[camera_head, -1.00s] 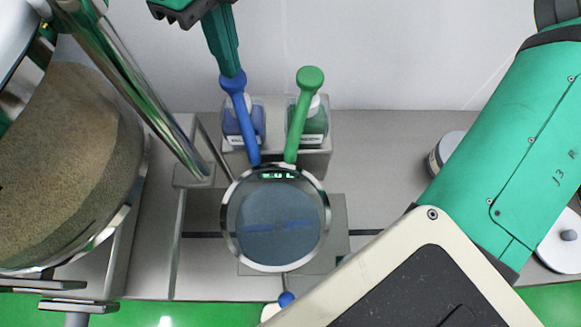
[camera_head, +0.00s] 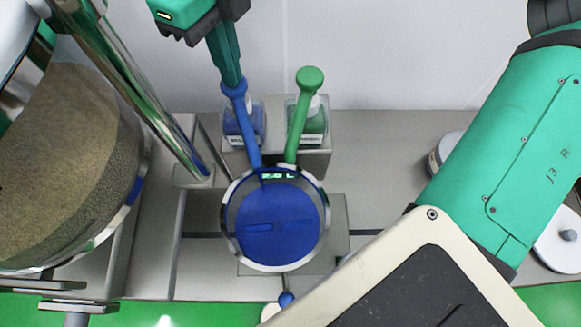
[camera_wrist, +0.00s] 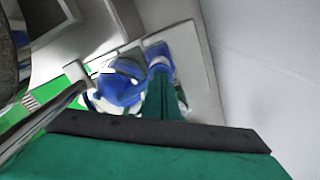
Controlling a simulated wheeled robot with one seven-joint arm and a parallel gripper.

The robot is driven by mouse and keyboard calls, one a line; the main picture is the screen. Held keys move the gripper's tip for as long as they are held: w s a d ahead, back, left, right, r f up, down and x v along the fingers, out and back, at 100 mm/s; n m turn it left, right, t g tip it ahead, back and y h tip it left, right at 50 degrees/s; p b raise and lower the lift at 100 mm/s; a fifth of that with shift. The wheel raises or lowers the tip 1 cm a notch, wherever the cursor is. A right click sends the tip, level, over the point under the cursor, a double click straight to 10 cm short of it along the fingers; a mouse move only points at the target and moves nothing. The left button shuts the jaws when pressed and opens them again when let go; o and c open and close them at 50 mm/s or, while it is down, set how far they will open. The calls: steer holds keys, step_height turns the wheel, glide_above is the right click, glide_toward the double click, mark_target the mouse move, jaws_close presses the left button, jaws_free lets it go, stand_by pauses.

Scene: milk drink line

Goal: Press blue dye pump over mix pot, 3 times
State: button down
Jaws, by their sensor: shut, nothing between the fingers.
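The blue dye pump (camera_head: 240,117) stands behind the mix pot, its spout reaching over the pot's back rim. My gripper (camera_head: 233,80) is shut and empty, its fingertips on top of the blue pump head. In the wrist view the blue pump (camera_wrist: 158,55) shows just past my green fingertips (camera_wrist: 165,85). The mix pot (camera_head: 325,228) is a round metal pot holding deep blue liquid (camera_head: 280,222). A thin blue stream seems to run from the spout into it.
A green dye pump (camera_head: 303,115) stands close to the right of the blue one, its spout also over the pot. A large vessel of brown grains (camera_head: 70,165) and a steel pipe (camera_head: 135,85) stand at the left. My arm crosses the right side.

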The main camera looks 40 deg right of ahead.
steer(key=shift+r, duration=1.2)
steer(key=shift+f, duration=0.35)
steer(key=shift+f, duration=0.95)
steer(key=shift+r, duration=1.3)
steer(key=shift+f, duration=0.25)
